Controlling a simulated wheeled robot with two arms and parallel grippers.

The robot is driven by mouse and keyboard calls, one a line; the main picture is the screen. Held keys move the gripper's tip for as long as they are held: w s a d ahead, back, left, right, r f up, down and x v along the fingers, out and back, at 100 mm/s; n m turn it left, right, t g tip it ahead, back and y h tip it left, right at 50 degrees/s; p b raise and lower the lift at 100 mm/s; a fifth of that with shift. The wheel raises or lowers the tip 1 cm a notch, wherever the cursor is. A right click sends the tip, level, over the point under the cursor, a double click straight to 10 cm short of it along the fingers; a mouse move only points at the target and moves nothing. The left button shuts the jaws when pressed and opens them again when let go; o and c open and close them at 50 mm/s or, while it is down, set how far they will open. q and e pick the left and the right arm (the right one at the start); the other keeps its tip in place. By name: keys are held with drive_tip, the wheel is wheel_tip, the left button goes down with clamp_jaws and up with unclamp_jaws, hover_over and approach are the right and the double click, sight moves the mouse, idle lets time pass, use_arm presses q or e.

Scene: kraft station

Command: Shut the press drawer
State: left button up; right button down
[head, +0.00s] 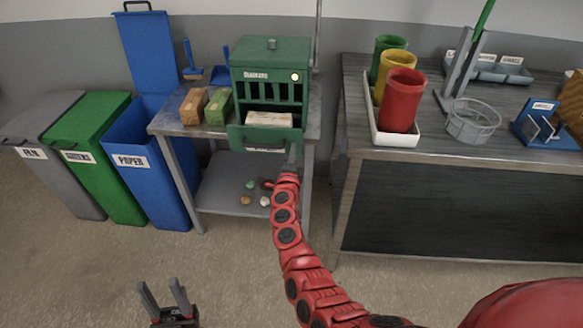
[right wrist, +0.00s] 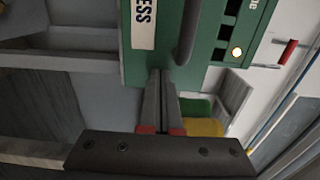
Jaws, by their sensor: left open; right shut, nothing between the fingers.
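The green press (head: 271,75) stands on the metal table. Its drawer (head: 238,136) shows at the press's lower front and is pulled out, with a pale block (head: 269,119) in it. In the right wrist view a green front with a partly visible label (right wrist: 143,24) and a dark handle bar (right wrist: 187,32) is close by. My right gripper (head: 292,158) is shut and empty, by the drawer's right front end; its fingertips (right wrist: 161,73) are near the handle bar. I cannot tell whether they touch. My left gripper (head: 163,292) is open and empty, low and away from the press.
A brown block (head: 194,106) and a green block (head: 218,106) sit left of the press. Bins, including a blue one (head: 150,165), stand at the left. A dark counter (head: 450,165) at the right holds a tray of coloured cups. Small items lie on the lower shelf (head: 222,185).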

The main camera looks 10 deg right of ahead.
drive_tip(key=b+x, duration=0.6)
drive_tip(key=x, duration=0.1)
drive_tip(key=b+x, duration=0.4)
drive_tip(key=shift+w+f, duration=0.15)
drive_tip(key=shift+f, duration=0.2)
drive_tip(key=shift+w+d+r+b, duration=0.15)
drive_tip(key=shift+w+b, duration=0.05)
drive_tip(key=shift+b, duration=0.1)
drive_tip(key=shift+r, duration=0.3)
drive_tip(key=shift+d+r, duration=0.1)
